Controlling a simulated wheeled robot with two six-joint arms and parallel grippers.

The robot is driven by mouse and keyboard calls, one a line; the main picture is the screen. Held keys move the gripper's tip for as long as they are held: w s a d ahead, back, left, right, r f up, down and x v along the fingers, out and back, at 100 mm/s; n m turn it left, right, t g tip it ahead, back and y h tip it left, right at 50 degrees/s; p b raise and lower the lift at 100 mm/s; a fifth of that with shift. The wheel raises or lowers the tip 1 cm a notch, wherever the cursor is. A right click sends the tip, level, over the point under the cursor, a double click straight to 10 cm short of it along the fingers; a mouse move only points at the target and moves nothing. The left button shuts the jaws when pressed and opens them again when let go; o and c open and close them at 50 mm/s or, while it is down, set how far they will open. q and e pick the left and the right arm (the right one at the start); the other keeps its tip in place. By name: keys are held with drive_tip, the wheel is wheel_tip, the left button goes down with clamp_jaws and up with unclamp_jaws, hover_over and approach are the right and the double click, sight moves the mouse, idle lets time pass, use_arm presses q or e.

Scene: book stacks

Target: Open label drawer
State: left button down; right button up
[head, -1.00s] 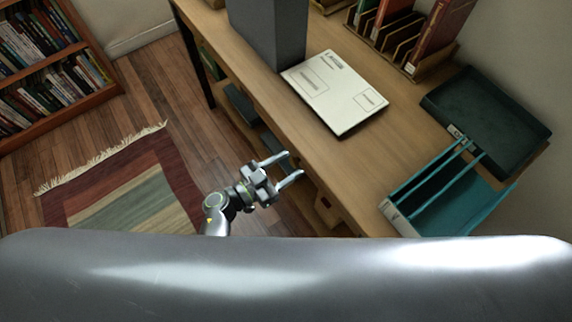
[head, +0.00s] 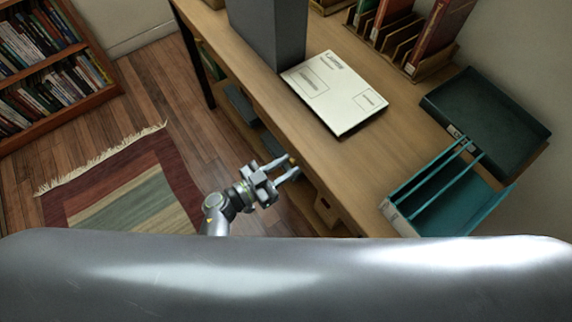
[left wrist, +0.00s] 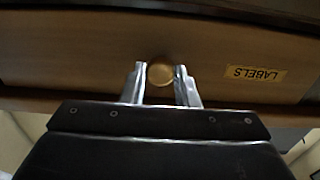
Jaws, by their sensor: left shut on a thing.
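The label drawer (left wrist: 90,60) shows in the left wrist view as a wide wooden front. A yellow tag reading LABELS (left wrist: 255,75), upside down in the picture, is on its right part. A round brass-coloured knob (left wrist: 160,73) sits near the middle of the front. My left gripper (left wrist: 162,78) is shut on the knob, one finger on each side of it. In the head view my left gripper (head: 291,168) is at the table's front edge, and the tabletop hides most of the drawer front. My right gripper is not in view.
The wooden table (head: 375,165) carries a white envelope (head: 335,92), a grey box (head: 268,30), a teal tray (head: 450,200) and a dark green box (head: 485,115). A rug (head: 130,185) and a bookcase (head: 50,70) are at the left. Shelves with items are below the tabletop.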

use_arm(q)
drive_tip(key=p+v, duration=0.5)
drive_tip(key=v, duration=2.3)
drive_tip(key=c, duration=1.1)
unclamp_jaws()
drive_tip(key=shift+s+a, duration=0.1)
drive_tip(key=b+v, duration=0.4)
drive_tip(key=v, duration=1.3)
drive_tip(key=shift+s+a+r+b, duration=0.1)
drive_tip(key=shift+s+a+b, duration=0.1)
drive_tip(key=shift+b, duration=0.15)
